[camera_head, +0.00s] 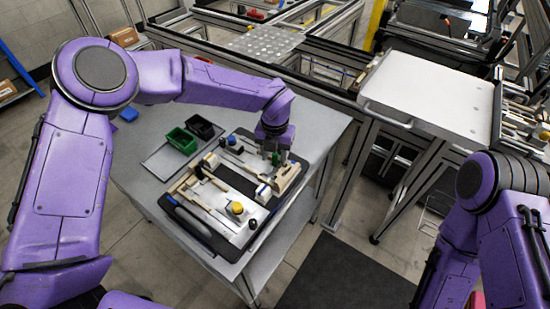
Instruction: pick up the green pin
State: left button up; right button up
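A small green piece, which looks like the green pin (275,159), shows right at the fingers of my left gripper (276,153). The gripper points down over the far right part of the pallet fixture (215,232) on the grey table. It is too small to tell whether the fingers are closed on the green piece or just beside it.
A green bin (181,140) and a black bin (203,127) stand at the back left of the grey table (150,200). The fixture carries a yellow round knob (237,208) and a black knob (252,224). A white-topped cart (430,95) stands to the right.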

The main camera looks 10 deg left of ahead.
pick_arm(q)
jog(key=shift+w+f, duration=0.1)
grip_shut()
